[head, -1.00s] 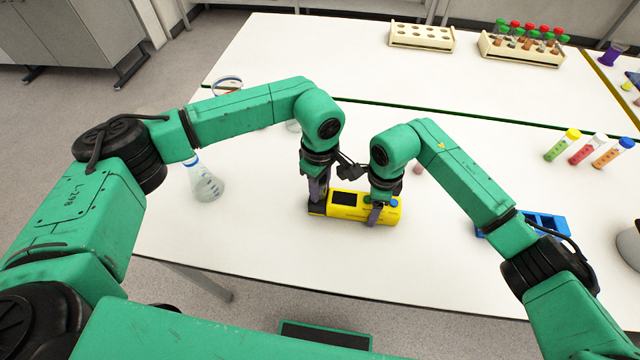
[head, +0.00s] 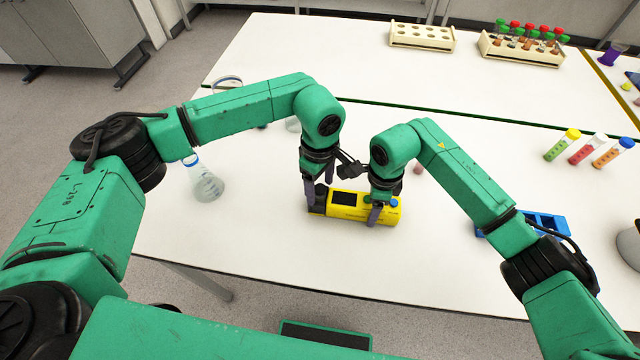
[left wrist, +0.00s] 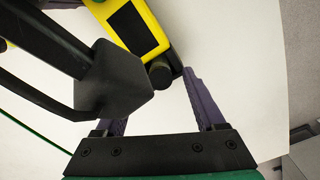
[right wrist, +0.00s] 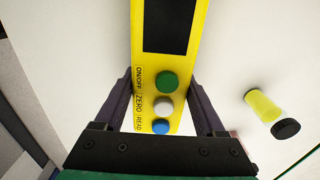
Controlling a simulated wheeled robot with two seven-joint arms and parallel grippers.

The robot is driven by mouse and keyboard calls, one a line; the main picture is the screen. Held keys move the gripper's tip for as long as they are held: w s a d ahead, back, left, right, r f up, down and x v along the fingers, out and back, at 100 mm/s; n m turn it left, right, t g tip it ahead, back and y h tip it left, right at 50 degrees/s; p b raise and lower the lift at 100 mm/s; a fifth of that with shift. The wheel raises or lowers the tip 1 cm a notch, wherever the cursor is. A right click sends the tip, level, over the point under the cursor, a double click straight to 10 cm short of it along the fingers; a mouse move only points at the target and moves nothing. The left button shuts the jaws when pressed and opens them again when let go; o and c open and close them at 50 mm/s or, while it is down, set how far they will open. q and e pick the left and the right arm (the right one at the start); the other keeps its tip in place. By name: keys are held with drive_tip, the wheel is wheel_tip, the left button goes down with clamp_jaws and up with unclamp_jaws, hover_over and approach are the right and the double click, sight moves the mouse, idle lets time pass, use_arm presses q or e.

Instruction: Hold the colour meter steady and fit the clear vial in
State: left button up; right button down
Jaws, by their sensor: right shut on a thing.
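The yellow colour meter (head: 345,213) lies on the white table, with its dark screen and coloured buttons facing up. My right gripper (head: 380,210) is shut across its button end; the right wrist view shows a finger along each side of the meter (right wrist: 146,55). My left gripper (head: 319,198) is at the meter's black end. Its fingers stand apart, with a round black cap (left wrist: 161,75) between them but clear of both. The cap sits at the meter's black end. No clear glass shows there, so what lies below the cap is hidden.
A yellow vial with a black cap (right wrist: 266,112) is behind the meter in the right wrist view. A flask (head: 207,185) stands at left. A blue rack (head: 545,224) and several coloured tubes (head: 588,150) are at right. The table front is clear.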

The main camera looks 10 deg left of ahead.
sight(321, 188)
use_arm(q)
wheel_tip(321, 188, up, 12)
idle(0.5)
idle(0.4)
use_arm(e)
unclamp_jaws()
wheel_tip(321, 188, up, 12)
idle(0.3)
